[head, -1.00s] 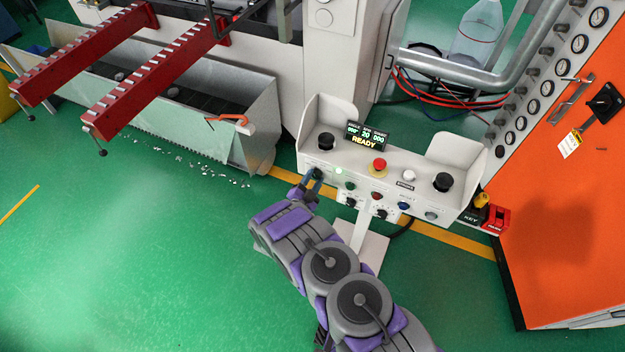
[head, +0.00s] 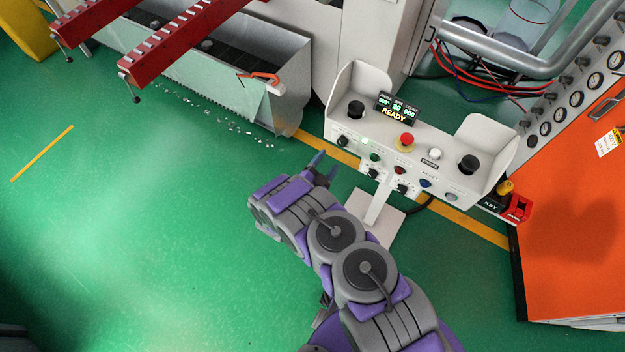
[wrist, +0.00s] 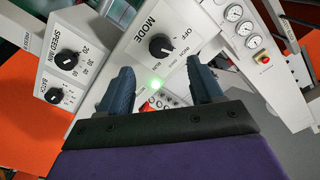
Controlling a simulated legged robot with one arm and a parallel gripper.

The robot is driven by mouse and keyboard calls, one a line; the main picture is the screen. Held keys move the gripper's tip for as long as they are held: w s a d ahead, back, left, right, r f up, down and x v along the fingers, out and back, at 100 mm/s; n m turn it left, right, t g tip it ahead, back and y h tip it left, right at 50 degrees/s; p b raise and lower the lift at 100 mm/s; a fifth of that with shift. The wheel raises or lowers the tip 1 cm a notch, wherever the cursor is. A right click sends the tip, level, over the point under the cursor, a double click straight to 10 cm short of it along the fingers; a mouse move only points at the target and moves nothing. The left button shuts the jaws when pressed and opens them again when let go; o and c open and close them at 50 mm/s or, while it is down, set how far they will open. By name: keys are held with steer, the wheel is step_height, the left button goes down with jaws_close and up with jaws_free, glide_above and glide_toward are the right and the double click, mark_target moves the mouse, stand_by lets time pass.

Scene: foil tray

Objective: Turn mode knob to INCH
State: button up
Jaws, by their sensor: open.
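In the head view the black knob at the left of the control panel's front (head: 342,140) looks like the same one. My gripper (head: 320,168) is open, below and left of that knob and apart from it. In the wrist view its fingers (wrist: 159,68) are spread and empty, with the knob beyond their tips.
The control box also bears a red stop button (head: 404,140), a display reading READY (head: 396,108) and several small buttons. Another black knob, for speed (wrist: 67,59), shows in the wrist view. An orange cabinet (head: 570,245) stands right. Green floor is clear at left.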

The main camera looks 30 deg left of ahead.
steer(key=s+p, duration=0.1)
steer(key=s, duration=0.8)
steer(key=shift+s+a+p, duration=0.2)
steer(key=shift+a+p, duration=0.15)
